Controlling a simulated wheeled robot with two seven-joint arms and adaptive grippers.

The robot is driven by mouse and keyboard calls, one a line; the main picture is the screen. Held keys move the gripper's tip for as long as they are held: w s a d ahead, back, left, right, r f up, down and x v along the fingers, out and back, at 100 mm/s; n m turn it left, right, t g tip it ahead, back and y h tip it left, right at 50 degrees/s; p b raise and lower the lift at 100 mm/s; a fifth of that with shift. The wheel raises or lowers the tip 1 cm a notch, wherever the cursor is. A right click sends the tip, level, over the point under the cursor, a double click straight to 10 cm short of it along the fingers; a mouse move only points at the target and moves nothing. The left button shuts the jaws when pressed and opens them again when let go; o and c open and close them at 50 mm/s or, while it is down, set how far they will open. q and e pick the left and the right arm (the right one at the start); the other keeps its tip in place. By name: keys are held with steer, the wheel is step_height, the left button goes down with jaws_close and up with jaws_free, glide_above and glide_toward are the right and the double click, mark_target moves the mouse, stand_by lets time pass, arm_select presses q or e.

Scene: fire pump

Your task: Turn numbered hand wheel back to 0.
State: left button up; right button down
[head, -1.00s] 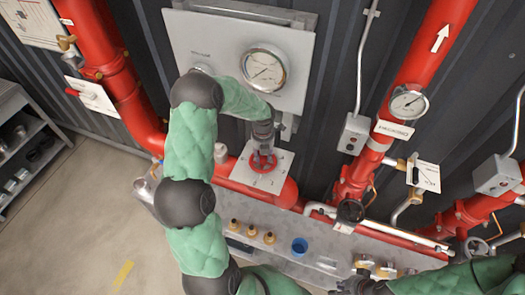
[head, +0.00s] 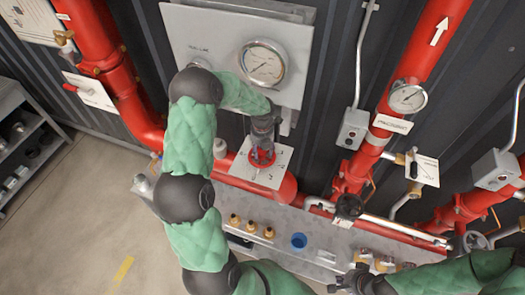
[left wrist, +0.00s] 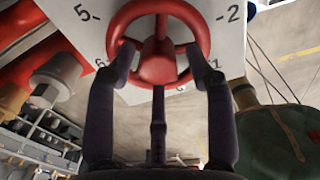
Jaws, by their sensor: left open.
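The red hand wheel (head: 262,158) sits on a white numbered plate (head: 275,176) by the red pipe. In the left wrist view the wheel (left wrist: 158,68) fills the top middle, and 5, 2, 1 and part of a 6 show on the plate (left wrist: 232,30). Other marks are hidden by the wheel and fingers. My left gripper (head: 263,146) is at the wheel. In the wrist view its fingers (left wrist: 160,55) are open and overlap the lower left and lower right of the rim; contact is unclear. My right gripper (head: 352,282) is low, near the bench; its jaws are unclear.
A grey bench (head: 330,232) below the wheel carries brass fittings (head: 251,227) and a blue cup (head: 298,241). A gauge panel (head: 200,40) stands behind my left arm. Red pipes (head: 432,50) and a dark valve wheel (head: 349,206) are to the right.

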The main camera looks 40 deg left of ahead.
arm_select(q)
steer(key=n+b, duration=0.1)
steer(key=n, duration=0.4)
steer(key=shift+w+n+b, duration=0.15)
steer(key=shift+n+b, duration=0.15)
steer(key=n+b, duration=0.2)
steer(key=n, duration=0.4)
steer(key=shift+a+f, duration=0.1)
steer(key=shift+a, duration=0.05)
steer(key=shift+n+b, duration=0.35)
steer(key=shift+n, duration=0.65)
steer(key=n+b, duration=0.1)
steer(key=n, duration=0.2)
steer(key=shift+n, duration=0.3)
steer(key=n+b, duration=0.1)
steer(key=n, duration=0.2)
steer(key=shift+a, duration=0.1)
steer(key=shift+n+b, duration=0.35)
steer(key=shift+n, duration=0.35)
jaws_close()
